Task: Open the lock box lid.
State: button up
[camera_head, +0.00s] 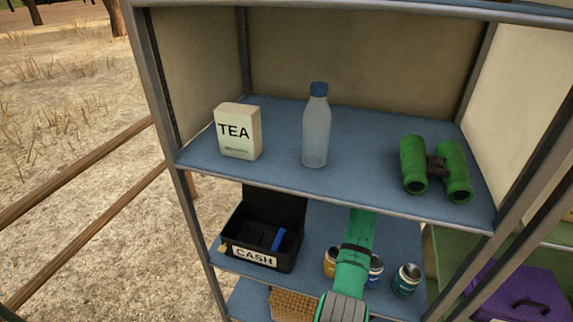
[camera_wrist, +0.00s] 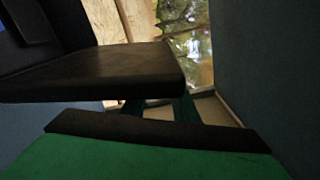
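The lock box (camera_head: 236,246) is a black box with a white CASH label, on the middle shelf at the left. Its black lid (camera_head: 275,207) stands up at the back, and a blue item shows inside the open box. A small brass-coloured piece hangs at its front left corner. My gripper's green arm reaches in under the upper shelf, right of the box, and the fingertips are hidden there. In the wrist view a dark slab (camera_wrist: 100,72), probably the lid, crosses in front of my gripper (camera_wrist: 158,108).
On the upper shelf (camera_head: 280,182) stand a TEA carton (camera_head: 238,131), a bottle (camera_head: 316,130) and green binoculars (camera_head: 436,170). Several small cans, including one at the right (camera_head: 406,280), stand around my arm. A purple case (camera_head: 520,293) is at the lower right.

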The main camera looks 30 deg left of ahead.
jog(key=v, duration=1)
jog(key=shift+d, duration=0.25)
